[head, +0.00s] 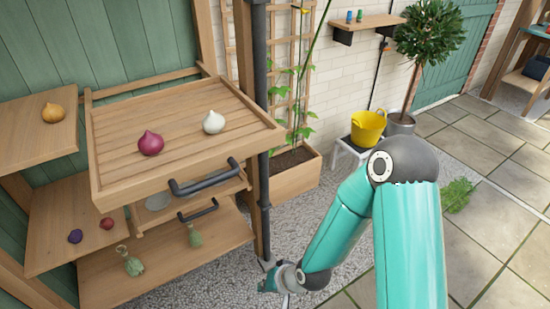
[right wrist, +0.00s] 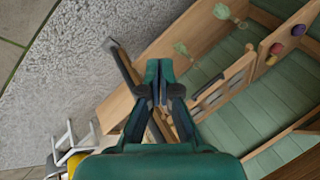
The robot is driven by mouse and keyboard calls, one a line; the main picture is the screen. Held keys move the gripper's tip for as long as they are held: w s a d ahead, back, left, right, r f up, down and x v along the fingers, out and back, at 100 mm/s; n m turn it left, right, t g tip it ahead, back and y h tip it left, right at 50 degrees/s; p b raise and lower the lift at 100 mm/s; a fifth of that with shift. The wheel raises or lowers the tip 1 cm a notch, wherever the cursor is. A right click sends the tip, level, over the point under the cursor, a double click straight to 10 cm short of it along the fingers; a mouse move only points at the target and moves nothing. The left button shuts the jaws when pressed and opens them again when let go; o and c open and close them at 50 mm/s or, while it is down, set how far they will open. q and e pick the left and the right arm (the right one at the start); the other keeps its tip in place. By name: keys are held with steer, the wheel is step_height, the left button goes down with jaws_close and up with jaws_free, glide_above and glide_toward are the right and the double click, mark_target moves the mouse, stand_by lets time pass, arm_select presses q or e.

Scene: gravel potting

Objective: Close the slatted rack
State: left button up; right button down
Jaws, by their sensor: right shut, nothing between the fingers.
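The slatted rack (head: 185,112) is a wooden tray with a raised rim, standing out from the shelf unit in the head view. A dark bar handle (head: 205,179) shows at its front edge. A red onion (head: 151,144) and a white onion (head: 214,122) sit on its slats. My right gripper (head: 272,281) is low, to the right of and below the rack, apart from the handle. In the right wrist view its fingers (right wrist: 159,72) are together and empty. My left gripper is not in view.
A lower tray with its own handle (head: 198,211) sits under the rack. A dark post (head: 263,120) and a wooden planter (head: 296,176) stand at the right. A yellow tub (head: 367,128) is farther back. Gravel lies in front.

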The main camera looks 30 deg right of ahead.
steer(key=w+d+r+m+t+b, duration=0.35)
steer(key=w+d+r+t, duration=0.2)
steer(key=r, duration=0.25)
arm_select(q)
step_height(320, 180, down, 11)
steer(key=b, duration=0.6)
arm_select(e)
steer(key=m+t+h, duration=0.3)
steer(key=m+t, duration=0.4)
steer(key=m, duration=0.1)
glide_toward(269, 144)
steer(key=s, duration=0.7)
arm_select(q)
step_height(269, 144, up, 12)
steer(key=p, duration=1.2)
arm_select(e)
steer(key=w, duration=1.4)
steer(key=shift+w+f, duration=0.1)
steer(key=shift+f, duration=0.15)
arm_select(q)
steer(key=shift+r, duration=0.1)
